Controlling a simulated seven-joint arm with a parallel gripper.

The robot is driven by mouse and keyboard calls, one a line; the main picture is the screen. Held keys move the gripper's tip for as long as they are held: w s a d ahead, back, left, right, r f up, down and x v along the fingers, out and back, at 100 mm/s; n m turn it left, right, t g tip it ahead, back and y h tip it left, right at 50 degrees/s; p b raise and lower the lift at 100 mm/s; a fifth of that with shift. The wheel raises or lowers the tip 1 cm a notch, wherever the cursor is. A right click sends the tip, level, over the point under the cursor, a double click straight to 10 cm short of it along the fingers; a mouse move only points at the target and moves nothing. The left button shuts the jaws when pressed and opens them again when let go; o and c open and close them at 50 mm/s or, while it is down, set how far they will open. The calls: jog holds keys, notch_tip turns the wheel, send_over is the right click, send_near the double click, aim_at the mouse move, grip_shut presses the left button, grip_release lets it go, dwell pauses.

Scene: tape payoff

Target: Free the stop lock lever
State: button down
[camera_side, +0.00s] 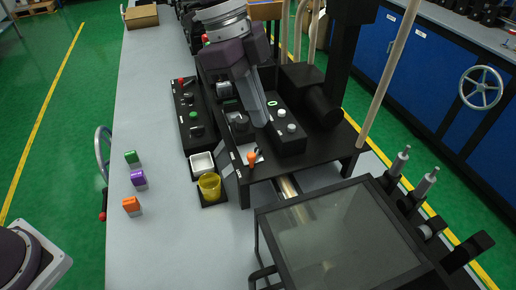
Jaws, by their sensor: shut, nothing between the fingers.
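My gripper (263,117) points down over the black machine table, its fingers together with nothing visible between them. Its tips are close to the control boxes on the table; I cannot tell whether they touch anything. A small lever with an orange knob (251,156) stands near the table's front left corner, just below and left of the fingertips and apart from them. No label is readable, so I cannot tell whether it is the stop lock lever. My gripper hides part of the table and boxes behind it.
A long black button box (188,125) lies left of the table. A dark framed screen (340,240) fills the front right. The grey bench (145,80) is clear at far left.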

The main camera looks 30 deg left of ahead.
jog(key=shift+w+d+f, duration=0.15)
jog(key=shift+d+f, duration=0.05)
jog(key=shift+d, duration=0.1)
jog(key=shift+f, duration=0.15)
jog(key=f, duration=0.9)
jog(key=shift+d+f, duration=0.2)
jog(key=shift+d, duration=0.1)
jog(key=shift+a, duration=0.65)
